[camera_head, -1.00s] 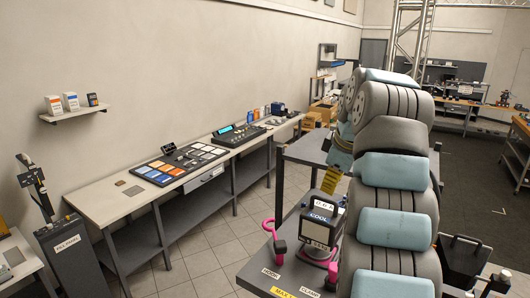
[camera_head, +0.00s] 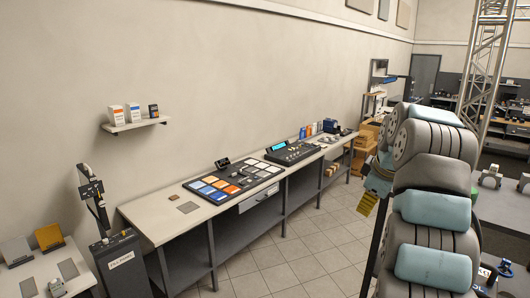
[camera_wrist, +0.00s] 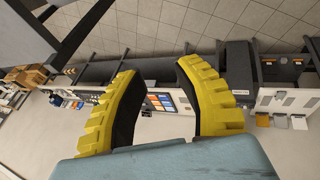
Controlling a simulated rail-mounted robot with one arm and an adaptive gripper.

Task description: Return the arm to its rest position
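My gripper (camera_wrist: 155,66) shows in the wrist view as two yellow ridged fingers with dark inner pads. They stand well apart with nothing between them, so it is open and empty. In the head view my arm is folded up in a tall stack of grey and light-blue links at the right. A yellow ridged piece (camera_head: 367,203) at its left side looks like a gripper finger. The rest of the gripper is hidden there.
A long workbench (camera_head: 160,222) with colored tiles (camera_head: 208,188) and a mixer console (camera_head: 290,152) runs along the left wall. A grey post device (camera_head: 122,262) stands before it. A dark table (camera_head: 505,210) is close at right. Tiled floor (camera_head: 325,240) between is clear.

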